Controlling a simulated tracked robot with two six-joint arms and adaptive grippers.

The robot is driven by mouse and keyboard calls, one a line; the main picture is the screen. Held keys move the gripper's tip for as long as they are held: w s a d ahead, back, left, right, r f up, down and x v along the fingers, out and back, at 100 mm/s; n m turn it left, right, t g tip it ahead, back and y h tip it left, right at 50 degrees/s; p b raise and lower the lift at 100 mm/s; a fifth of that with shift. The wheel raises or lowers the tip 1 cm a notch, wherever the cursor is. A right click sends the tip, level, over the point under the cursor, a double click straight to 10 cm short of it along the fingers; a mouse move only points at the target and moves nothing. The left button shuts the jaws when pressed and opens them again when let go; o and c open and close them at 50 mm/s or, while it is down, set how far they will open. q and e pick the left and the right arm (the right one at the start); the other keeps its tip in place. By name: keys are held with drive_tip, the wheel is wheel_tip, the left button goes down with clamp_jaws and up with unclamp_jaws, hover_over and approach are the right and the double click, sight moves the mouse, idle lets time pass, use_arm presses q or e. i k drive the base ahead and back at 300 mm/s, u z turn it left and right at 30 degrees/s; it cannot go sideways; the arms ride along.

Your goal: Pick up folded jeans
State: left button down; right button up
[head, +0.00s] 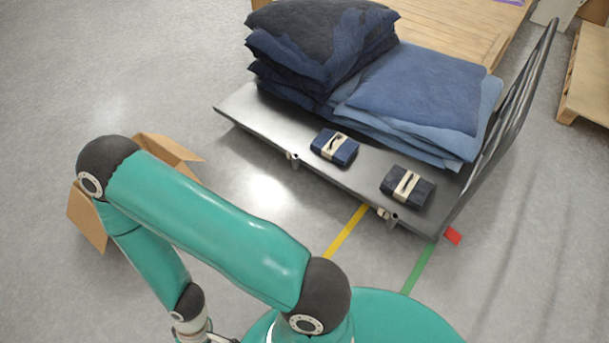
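Two small folded denim bundles, each with a beige band around it, lie apart near the front edge of a grey flat cart. One folded bundle is dark blue (327,153); the other is nearly black (390,184). Either could be the folded jeans. My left arm reaches in over the floor, left of and in front of the cart, and bends down to its wrist at the bottom edge. Its gripper is cut off below the picture. My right gripper is not in view. Nothing touches the bundles.
The cart (240,101) also carries a dark denim pile (320,45) and a lighter blue pile (420,85) behind the bundles. A dark rail (515,95) stands at its right end. An open cardboard box (88,219) sits behind my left arm. Wooden pallets (590,75) lie beyond.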

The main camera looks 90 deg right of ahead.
sight(409, 188)
drive_tip(key=u, duration=0.25)
drive_tip(key=i, duration=0.65)
drive_tip(key=z, duration=2.1)
drive_tip(key=i, duration=0.2)
drive_tip(key=z, duration=1.8)
drive_tip(key=k, duration=0.6)
drive_tip(key=z, duration=0.3)
drive_tip(key=i, duration=1.65)
drive_tip(key=u, duration=0.35)
